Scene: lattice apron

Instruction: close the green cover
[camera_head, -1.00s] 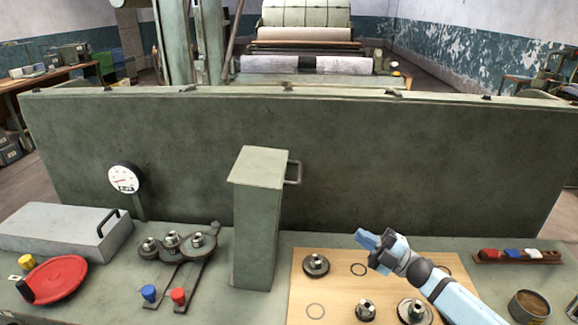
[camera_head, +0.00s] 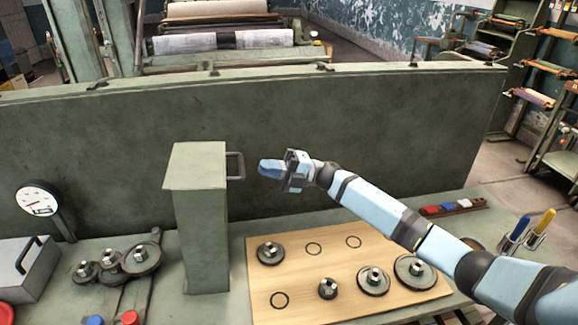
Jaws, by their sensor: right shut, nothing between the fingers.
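The green cover (camera_head: 200,225) looks like a tall green box standing upright on the bench, left of the wooden board. A dark handle (camera_head: 241,166) sticks out from its upper right side. My right gripper (camera_head: 265,168) is shut and empty, its tips pointing left, a short way right of the handle and apart from it in the picture. The gears (camera_head: 111,262) left of the cover lie exposed. My left gripper is not in view.
A wooden board (camera_head: 304,300) with several gears lies right of the cover. A green back panel (camera_head: 330,115) runs behind. A gauge (camera_head: 38,199) and a grey box (camera_head: 38,283) with a handle stand left. Blue and red knobs (camera_head: 130,318) sit in front of the gears.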

